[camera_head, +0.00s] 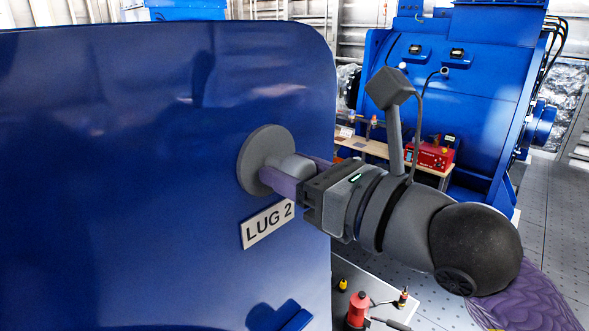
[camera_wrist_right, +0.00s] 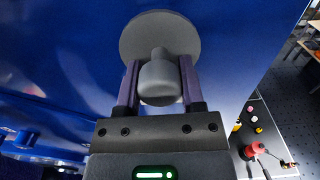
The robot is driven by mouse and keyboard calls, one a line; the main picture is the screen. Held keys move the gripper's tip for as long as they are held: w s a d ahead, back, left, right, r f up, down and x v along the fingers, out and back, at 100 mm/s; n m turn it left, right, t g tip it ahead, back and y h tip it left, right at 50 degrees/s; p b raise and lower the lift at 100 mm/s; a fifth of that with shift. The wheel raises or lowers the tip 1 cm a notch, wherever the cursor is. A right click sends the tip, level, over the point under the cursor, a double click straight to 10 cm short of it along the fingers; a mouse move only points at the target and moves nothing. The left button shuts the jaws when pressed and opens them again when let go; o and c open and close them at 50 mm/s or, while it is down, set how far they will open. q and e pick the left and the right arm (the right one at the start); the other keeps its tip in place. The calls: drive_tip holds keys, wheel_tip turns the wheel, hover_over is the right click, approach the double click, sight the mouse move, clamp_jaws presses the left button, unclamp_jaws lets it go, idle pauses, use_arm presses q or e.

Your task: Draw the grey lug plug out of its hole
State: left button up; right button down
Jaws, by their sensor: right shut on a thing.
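The grey lug plug is a round disc with a stubby knob, on the blue casing above the "LUG 2" label (camera_head: 269,223). Its disc (camera_head: 262,150) lies at the casing face in the head view; whether it sits flush I cannot tell. In the right wrist view the disc (camera_wrist_right: 160,35) and the knob (camera_wrist_right: 161,78) show from behind my gripper. My right gripper (camera_head: 285,178) has its purple fingers on both sides of the knob, shut on it, and it also shows in the right wrist view (camera_wrist_right: 160,85). The hole is hidden behind the disc. My left gripper is out of view.
The blue casing (camera_head: 120,180) fills the left of the head view. A red bottle-like tool (camera_head: 358,309) and small items stand on a surface below my right arm. Behind are a bench with a red box (camera_head: 430,155) and a second blue machine (camera_head: 460,90).

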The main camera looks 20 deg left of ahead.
drive_tip(key=shift+d, duration=0.1)
drive_tip(key=b+v, duration=0.3)
drive_tip(key=v, duration=0.6)
drive_tip(key=shift+s+d+b, duration=0.2)
drive_tip(key=shift+d+b, duration=0.1)
drive_tip(key=shift+d, duration=0.05)
idle(0.6)
